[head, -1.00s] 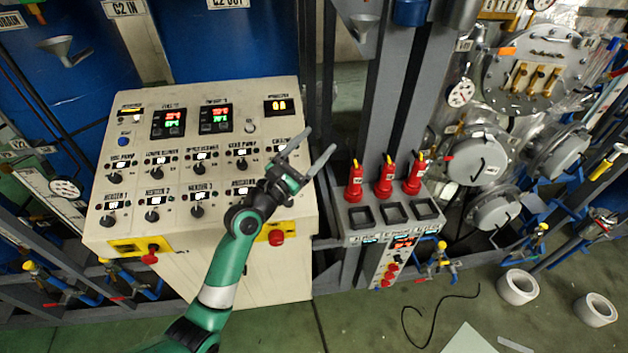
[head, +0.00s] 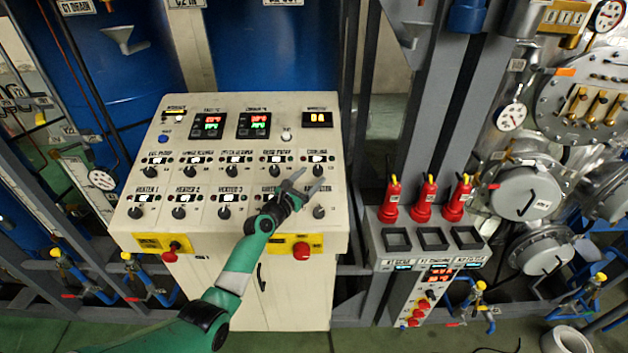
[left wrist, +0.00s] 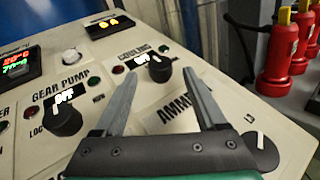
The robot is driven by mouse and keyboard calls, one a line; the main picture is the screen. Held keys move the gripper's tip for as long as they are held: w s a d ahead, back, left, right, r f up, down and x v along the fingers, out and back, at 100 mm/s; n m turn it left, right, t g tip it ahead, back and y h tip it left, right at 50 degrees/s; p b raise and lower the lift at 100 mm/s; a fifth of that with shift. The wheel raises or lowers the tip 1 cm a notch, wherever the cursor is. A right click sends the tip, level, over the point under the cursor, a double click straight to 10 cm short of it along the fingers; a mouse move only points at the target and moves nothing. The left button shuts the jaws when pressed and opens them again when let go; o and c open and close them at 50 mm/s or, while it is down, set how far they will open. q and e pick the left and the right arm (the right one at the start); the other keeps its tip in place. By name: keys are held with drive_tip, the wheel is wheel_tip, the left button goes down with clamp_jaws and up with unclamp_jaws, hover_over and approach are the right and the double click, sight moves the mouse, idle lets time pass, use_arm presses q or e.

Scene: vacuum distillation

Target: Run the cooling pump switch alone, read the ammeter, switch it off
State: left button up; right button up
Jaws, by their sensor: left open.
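The cream control panel (head: 200,130) carries two rows of black rotary switches. The cooling switch (head: 317,170) is at the right end of the upper row. In the left wrist view the cooling switch (left wrist: 162,72) sits just beyond and between my fingertips, under its "COOLING" label, its small display too blurred to read surely. My left gripper (head: 300,183) is open and empty just in front of the switch; it also shows in the left wrist view (left wrist: 160,95). My right gripper is not in view.
The gear pump switch (left wrist: 64,118) is left of my gripper, and another knob (left wrist: 262,150) is at lower right. A lit yellow display (head: 318,119) is at the panel's upper right.

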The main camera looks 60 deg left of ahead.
sight(318, 171)
use_arm(q)
drive_tip(key=shift+b+x, duration=0.4)
drive_tip(key=shift+x, duration=0.9)
drive_tip(key=shift+s, duration=0.1)
drive_tip(key=shift+c, duration=0.2)
clamp_jaws()
